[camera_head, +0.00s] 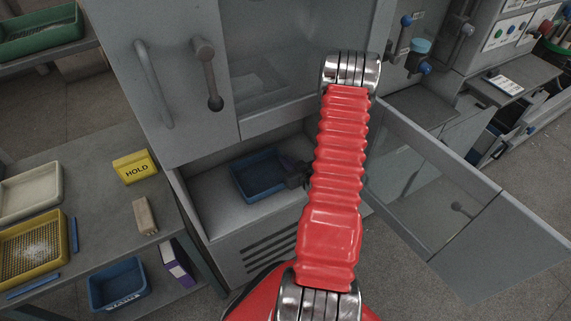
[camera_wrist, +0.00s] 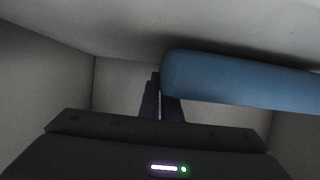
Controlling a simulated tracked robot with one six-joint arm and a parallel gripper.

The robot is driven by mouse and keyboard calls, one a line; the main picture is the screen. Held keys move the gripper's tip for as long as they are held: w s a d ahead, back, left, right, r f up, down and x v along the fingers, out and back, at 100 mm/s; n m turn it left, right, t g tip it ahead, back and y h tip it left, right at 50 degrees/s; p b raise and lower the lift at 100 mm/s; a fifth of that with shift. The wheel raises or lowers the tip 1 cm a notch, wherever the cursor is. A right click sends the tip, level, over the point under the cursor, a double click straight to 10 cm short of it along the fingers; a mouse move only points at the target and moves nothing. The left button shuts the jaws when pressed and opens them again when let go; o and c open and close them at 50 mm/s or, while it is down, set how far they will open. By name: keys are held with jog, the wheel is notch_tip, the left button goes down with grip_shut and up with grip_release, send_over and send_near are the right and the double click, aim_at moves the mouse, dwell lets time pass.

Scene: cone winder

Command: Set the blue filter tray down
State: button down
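The blue filter tray (camera_head: 255,176) is in the open lower compartment of the grey cabinet, low over its pale floor. I cannot tell whether its whole base rests there. My gripper (camera_head: 299,176) is at the tray's right side, partly hidden by my red arm. In the wrist view the tray's blue wall (camera_wrist: 240,82) fills the right side, close to a pale surface with a dark shadow along it. My gripper's fingers (camera_wrist: 160,92) are close together at the wall's left end, seemingly pinching it; the right fingertip is hidden behind the wall.
The compartment's glazed door (camera_head: 430,190) hangs open on the right. The upper cabinet door with its handle (camera_head: 153,84) is above left. Another blue tray (camera_head: 117,284) is on the shelf below.

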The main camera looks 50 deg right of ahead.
jog(key=shift+f, duration=0.5)
jog(key=c, duration=2)
grip_release()
jog(key=shift+s, duration=0.1)
jog(key=v, duration=1.1)
jog(key=shift+s+r, duration=0.2)
jog(key=shift+s, duration=0.2)
